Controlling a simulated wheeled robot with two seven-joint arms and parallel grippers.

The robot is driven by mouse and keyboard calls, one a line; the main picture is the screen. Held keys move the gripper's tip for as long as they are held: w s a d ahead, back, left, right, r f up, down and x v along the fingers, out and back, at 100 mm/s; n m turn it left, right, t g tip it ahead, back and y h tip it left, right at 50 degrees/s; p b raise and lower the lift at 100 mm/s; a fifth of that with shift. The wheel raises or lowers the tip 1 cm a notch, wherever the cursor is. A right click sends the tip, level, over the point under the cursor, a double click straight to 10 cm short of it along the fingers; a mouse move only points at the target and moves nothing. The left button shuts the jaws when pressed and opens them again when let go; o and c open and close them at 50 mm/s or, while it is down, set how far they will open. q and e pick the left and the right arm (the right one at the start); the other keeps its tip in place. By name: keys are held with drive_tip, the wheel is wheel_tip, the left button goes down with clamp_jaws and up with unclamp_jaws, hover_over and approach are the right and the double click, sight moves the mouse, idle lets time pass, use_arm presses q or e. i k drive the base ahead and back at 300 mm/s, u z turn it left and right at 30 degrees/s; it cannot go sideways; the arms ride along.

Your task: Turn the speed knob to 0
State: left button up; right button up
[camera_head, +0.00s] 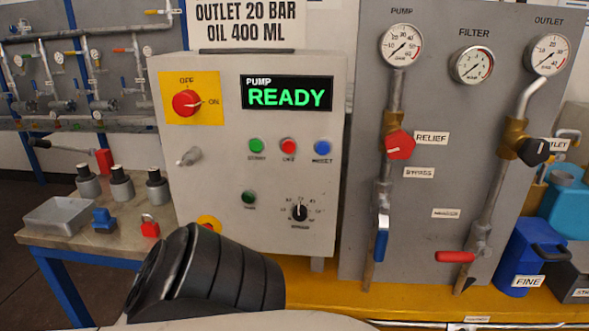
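The speed knob (300,212) is a small black rotary knob low on the right of the grey control box (216,112). A ring of small scale marks surrounds it, with a label below that is too small to read surely. Its pointer looks roughly upward, but I cannot tell the exact mark. The red main switch (186,103) on a yellow plate points toward ON. A dark grey link of my own arm rises at the bottom, left of the knob. Neither gripper's fingers show.
Green, red and blue buttons sit above the knob, with another green button (249,197) to its left. A gauge panel (437,119) with valves stands to the right. Grey flanged vessels (122,186), a tray (60,216) and padlocks are on the left bench. My arm partly hides a yellow-ringed button (209,222).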

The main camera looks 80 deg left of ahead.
sight(299, 215)
drive_tip(key=u, duration=2.7)
